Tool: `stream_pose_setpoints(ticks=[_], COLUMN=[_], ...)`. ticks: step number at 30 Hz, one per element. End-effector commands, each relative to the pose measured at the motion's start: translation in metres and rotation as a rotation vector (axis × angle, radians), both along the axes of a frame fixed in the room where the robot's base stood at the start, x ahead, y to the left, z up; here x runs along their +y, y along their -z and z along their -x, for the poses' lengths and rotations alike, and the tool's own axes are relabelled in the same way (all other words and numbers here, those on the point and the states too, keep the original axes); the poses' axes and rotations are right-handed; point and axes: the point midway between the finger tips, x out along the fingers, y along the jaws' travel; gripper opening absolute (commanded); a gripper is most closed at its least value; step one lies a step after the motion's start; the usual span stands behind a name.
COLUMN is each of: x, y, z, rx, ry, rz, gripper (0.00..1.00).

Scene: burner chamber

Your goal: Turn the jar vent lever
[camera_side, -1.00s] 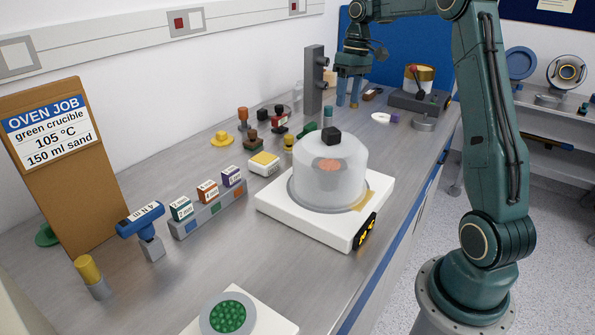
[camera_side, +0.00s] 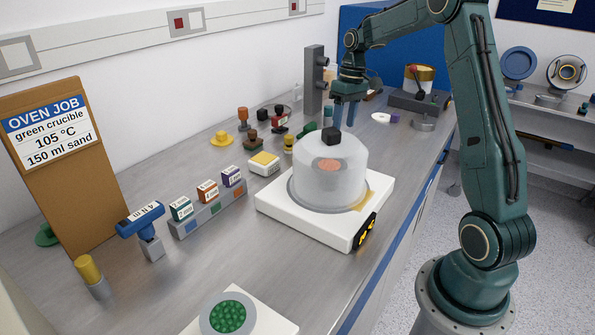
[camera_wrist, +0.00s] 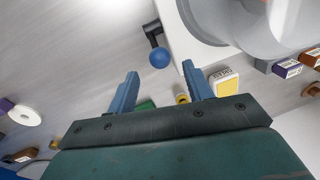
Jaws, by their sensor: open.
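The bell jar (camera_side: 320,180) is a clear dome with a black knob on top. It stands on a white base plate (camera_side: 275,207) with a pinkish thing inside. In the wrist view the vent lever (camera_wrist: 158,55), a short black arm with a blue ball end, sits beside the edge of the white base plate (camera_wrist: 181,35). I cannot make out the lever in the side view. My gripper (camera_side: 345,121) is open and empty, pointing down behind the jar. In the wrist view its two blue fingertips (camera_wrist: 160,70) are apart, with the ball appearing between and just beyond them.
A yellow-topped box (camera_wrist: 224,82) lies near the right finger. A white ring-shaped roll (camera_side: 381,118) lies behind, to the right of my gripper. A grey post (camera_side: 314,80) stands to its left. Several small items lie left of the jar. Bare bench surrounds the lever's left side.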

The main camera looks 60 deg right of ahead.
Motion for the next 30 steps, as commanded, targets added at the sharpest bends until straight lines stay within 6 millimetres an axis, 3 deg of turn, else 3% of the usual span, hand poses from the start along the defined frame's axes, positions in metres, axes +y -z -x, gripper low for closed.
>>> stream_pose_setpoints(ticks=[6, 13, 27, 28, 30], x=[0.005, 0.009, 0.010, 0.010, 0.010], y=[0.034, 0.060, 0.070, 0.070, 0.070], z=[0.000, -0.001, -0.001, -0.001, -0.001], rx=[0.003, 0.002, 0.001, 0.001, 0.000], ry=[0.001, 0.000, 0.000, 0.000, 0.000], rz=[-0.001, 0.000, 0.001, 0.001, 0.001], gripper=[0.51, 0.51, 0.51, 0.49, 0.35])
